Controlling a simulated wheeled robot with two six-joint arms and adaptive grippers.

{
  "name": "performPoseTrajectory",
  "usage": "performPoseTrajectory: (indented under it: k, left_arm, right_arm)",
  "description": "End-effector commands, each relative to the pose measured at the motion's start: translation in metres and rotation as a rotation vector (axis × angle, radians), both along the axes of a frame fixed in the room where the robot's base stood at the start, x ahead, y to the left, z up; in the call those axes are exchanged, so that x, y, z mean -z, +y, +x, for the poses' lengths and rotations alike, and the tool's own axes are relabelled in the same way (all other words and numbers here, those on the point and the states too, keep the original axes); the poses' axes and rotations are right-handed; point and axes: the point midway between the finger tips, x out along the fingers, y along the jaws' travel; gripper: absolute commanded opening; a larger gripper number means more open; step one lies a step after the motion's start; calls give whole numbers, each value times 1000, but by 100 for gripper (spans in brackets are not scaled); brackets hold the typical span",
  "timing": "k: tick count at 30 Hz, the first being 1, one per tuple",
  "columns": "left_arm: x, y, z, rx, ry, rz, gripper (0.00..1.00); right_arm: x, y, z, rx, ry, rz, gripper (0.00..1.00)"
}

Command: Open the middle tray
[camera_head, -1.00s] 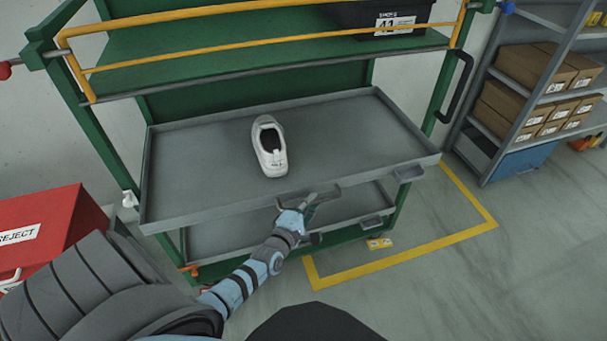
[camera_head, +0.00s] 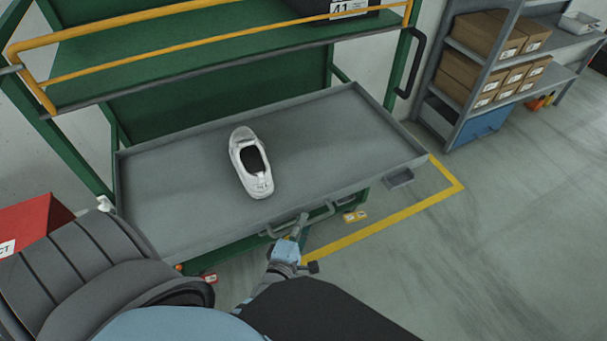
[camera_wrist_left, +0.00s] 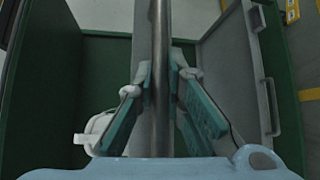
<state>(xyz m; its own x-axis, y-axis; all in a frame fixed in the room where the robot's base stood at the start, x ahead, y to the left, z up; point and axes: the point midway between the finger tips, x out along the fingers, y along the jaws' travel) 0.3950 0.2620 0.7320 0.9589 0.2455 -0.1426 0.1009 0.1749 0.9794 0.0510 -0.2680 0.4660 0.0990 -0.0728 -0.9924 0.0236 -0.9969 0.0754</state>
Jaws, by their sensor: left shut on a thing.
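The middle tray (camera_head: 190,195) is a wide, shallow grey tray, drawn out of the green rack toward me. A white shoe (camera_head: 250,162) lies on it. A grey bar handle (camera_head: 322,213) runs along its front edge. My left gripper (camera_head: 298,226) is at this handle, shut on it. In the left wrist view, the teal fingers of my left gripper (camera_wrist_left: 160,100) flank the metal bar of the handle (camera_wrist_left: 161,130). My right gripper is not in view.
Above is a green shelf with a yellow rail (camera_head: 200,57) and a black box (camera_head: 335,8). A red reject bin (camera_head: 30,222) stands at left. A shelf unit with cardboard boxes (camera_head: 490,75) stands at right. Floor at the lower right is free.

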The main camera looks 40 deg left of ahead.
Motion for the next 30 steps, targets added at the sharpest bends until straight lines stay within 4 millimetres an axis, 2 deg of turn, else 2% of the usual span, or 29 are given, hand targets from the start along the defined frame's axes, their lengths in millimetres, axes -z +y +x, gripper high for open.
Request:
performPoseTrajectory:
  k: [4, 5, 6, 9, 20, 23, 25, 26, 27, 30]
  left_arm:
    - [0, 0, 0, -1, -1, -2, 0]
    - [0, 0, 0, 0, -1, -2, 14]
    - [0, 0, 0, 0, 0, -2, 20]
    - [0, 0, 0, 1, 0, -1, 31]
    - [-6, 0, 1, 0, 0, -1, 31]
    - [-22, 0, 0, -1, -3, -2, 31]
    - [-40, 1, 0, -3, -6, -2, 31]
    - [-50, 1, 0, -3, -9, -3, 37]
    - [-59, 1, 0, -5, -8, -2, 51]
    - [-79, 3, -1, -8, -10, -2, 76]
  right_arm:
    - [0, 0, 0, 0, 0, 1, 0]
    - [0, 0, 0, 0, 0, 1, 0]
    - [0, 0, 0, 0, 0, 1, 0]
    - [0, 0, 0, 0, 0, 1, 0]
    - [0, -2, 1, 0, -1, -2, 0]
    - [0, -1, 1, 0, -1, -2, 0]
    - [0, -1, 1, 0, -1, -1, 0]
    - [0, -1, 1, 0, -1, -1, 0]
    - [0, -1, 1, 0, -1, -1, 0]
    - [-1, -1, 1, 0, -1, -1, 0]
